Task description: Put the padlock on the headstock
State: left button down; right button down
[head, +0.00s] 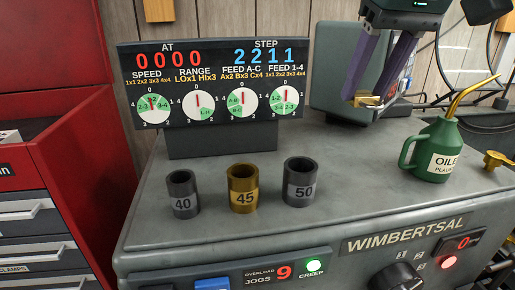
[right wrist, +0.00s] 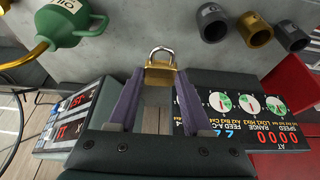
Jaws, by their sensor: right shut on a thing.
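The brass padlock (head: 367,101) is between the fingertips of my right gripper (head: 371,97), at the upper right of the head view. In the right wrist view the padlock (right wrist: 160,76) shows its silver shackle, and the purple fingers are shut on its sides. The headstock (head: 350,205) is the grey machine with a broad flat top and a WIMBERTSAL plate on its front. The padlock is over the rear right part of it; I cannot tell how large the gap beneath is. My left gripper is not in view.
Sockets marked 40 (head: 183,194), 45 (head: 243,188) and 50 (head: 300,182) stand on the top. A green oil can (head: 431,152) and a brass fitting (head: 497,161) are at right. The dial panel (head: 208,85) stands behind. The top's middle right is clear.

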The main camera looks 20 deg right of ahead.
jog(key=p, duration=0.2)
send_over(343, 182)
jog(key=s, duration=0.2)
jog(key=f, duration=1)
jog(key=shift+w+a, duration=0.15)
jog(key=shift+w, duration=0.1)
notch_tip(343, 182, down, 4)
jog(key=shift+r+p, duration=0.15)
jog(key=shift+p, duration=0.25)
jog(key=shift+f, duration=0.2)
jog(key=shift+c, duration=1.7)
grip_release()
jog(key=shift+f, duration=0.1)
